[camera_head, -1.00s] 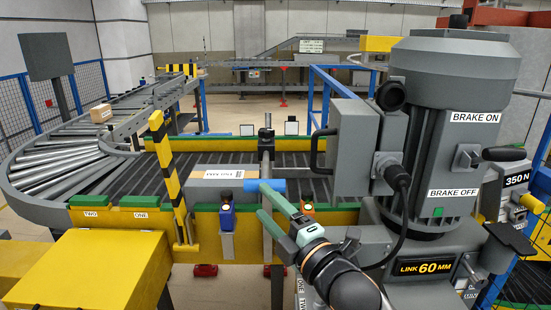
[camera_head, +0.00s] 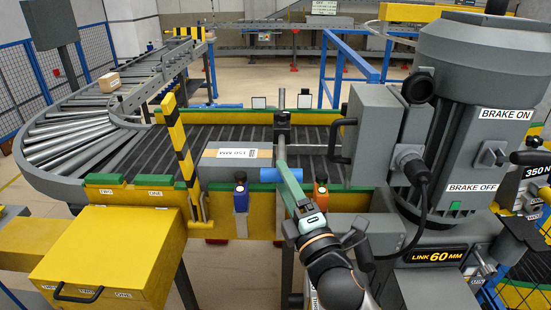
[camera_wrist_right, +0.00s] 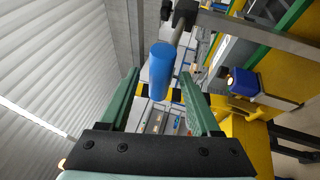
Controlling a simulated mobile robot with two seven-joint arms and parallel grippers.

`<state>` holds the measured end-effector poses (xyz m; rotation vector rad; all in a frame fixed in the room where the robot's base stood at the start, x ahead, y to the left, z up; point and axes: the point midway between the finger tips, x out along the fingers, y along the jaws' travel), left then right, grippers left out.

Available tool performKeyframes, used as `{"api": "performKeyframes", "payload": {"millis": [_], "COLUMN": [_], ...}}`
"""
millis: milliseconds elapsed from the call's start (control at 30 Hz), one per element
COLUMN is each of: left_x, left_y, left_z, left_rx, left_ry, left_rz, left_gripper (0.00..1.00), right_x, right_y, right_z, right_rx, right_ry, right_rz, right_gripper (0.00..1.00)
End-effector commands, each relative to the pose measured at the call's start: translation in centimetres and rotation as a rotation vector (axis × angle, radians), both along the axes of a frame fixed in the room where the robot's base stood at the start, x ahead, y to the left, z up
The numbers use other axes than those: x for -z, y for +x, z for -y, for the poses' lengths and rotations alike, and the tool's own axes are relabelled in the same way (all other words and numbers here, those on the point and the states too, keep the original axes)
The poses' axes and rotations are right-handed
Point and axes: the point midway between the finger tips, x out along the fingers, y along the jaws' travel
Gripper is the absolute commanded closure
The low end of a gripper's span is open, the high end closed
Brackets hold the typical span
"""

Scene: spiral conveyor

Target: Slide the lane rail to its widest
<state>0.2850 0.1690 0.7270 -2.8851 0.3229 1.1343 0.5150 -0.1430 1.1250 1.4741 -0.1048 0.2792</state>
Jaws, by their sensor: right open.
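The blue grip (camera_head: 268,175) of the lane rail handle sits at the near side of the conveyor, below a grey post (camera_head: 282,128). Which bar it moves is hard to tell. My right gripper (camera_head: 285,176) reaches up from below, its green fingers overlapping the grip in the head view. In the right wrist view the blue grip (camera_wrist_right: 161,70) stands between the open green fingers (camera_wrist_right: 160,88), with visible gaps on both sides. My left gripper is not in view.
A grey box with a white label (camera_head: 236,155) lies on the rollers left of the post. A striped yellow-black post (camera_head: 177,140) and blue (camera_head: 241,197) and orange (camera_head: 321,194) units stand along the near edge. A large grey motor (camera_head: 470,110) stands to the right.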

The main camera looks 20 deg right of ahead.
Motion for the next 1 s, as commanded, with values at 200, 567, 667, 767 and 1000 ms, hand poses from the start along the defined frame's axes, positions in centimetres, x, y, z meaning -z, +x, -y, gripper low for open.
{"api": "performKeyframes", "payload": {"millis": [200, 567, 667, 767, 1000], "left_x": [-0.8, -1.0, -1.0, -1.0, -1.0], "left_y": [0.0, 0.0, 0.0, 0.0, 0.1], "left_z": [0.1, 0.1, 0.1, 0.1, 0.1], "left_rx": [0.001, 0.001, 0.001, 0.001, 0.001], "left_ry": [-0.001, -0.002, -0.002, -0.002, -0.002], "left_rz": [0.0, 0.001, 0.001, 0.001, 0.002], "left_gripper": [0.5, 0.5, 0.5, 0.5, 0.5], "right_x": [-1.0, -1.2, -1.2, -1.2, -1.2], "right_y": [3.4, 4.9, 4.9, 4.9, 4.9], "right_z": [-0.4, -0.6, -0.6, -0.6, -0.6], "right_rx": [0.0, 0.0, 0.0, 0.0, 0.0], "right_ry": [0.0, 0.0, 0.0, 0.0, 0.0], "right_rz": [0.001, 0.0, 0.0, 0.0, 0.0], "right_gripper": [0.36, 0.36, 0.36, 0.43, 0.7]}}
